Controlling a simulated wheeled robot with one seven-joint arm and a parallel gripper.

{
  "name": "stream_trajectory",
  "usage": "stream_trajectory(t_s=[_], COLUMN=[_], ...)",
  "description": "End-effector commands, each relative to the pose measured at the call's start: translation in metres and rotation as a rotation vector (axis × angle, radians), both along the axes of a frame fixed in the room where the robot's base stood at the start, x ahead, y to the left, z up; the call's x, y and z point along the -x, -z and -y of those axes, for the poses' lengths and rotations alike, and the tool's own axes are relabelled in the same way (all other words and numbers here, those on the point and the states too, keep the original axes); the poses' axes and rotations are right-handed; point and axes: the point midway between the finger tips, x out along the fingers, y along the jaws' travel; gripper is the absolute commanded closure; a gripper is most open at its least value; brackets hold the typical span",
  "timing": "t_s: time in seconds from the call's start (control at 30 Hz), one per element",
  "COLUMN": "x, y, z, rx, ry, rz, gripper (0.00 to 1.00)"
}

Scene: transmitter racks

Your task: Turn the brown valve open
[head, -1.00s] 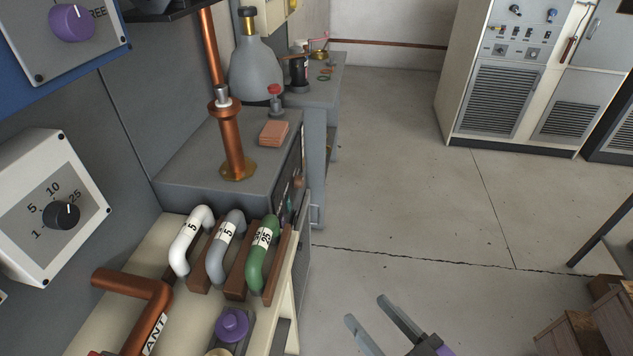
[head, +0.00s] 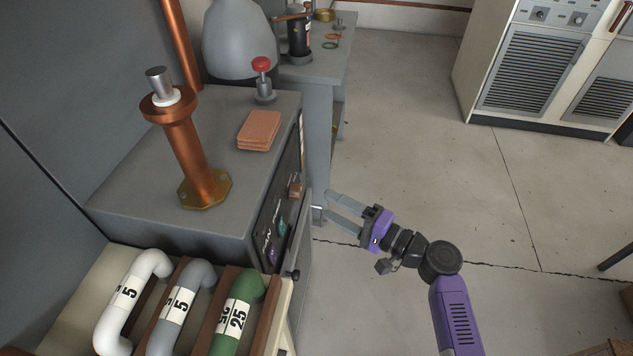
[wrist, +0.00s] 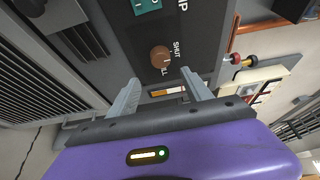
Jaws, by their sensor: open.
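The brown valve (head: 295,190) is a small knob on the dark front panel of the grey cabinet in the head view. In the wrist view the brown valve (wrist: 160,56) is a round knob beside the white lettering "SHUT", just beyond the fingertips and roughly between them. My gripper (head: 329,203) is open and empty, to the right of the panel, with its fingers pointing toward it. In the wrist view my gripper (wrist: 160,77) shows both fingers apart, with nothing between them. I see no contact with the valve.
A teal knob (head: 282,226) and a purple knob (head: 273,252) sit on the same panel. A copper post (head: 192,155), copper-coloured plates (head: 259,130) and a red-topped valve (head: 262,75) stand on the cabinet. Open floor lies to the right.

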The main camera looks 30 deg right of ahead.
Motion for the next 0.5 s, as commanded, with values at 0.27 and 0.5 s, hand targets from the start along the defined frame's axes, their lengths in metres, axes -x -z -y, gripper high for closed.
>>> stream_trajectory(t_s=[0.27,0.5], x=[-0.015,-0.046], y=[-0.004,-0.003], z=[-0.02,-0.039], rx=[-0.009,-0.007], ry=[-0.036,-0.034], rz=[0.004,0.003], gripper=[0.42,0.42])
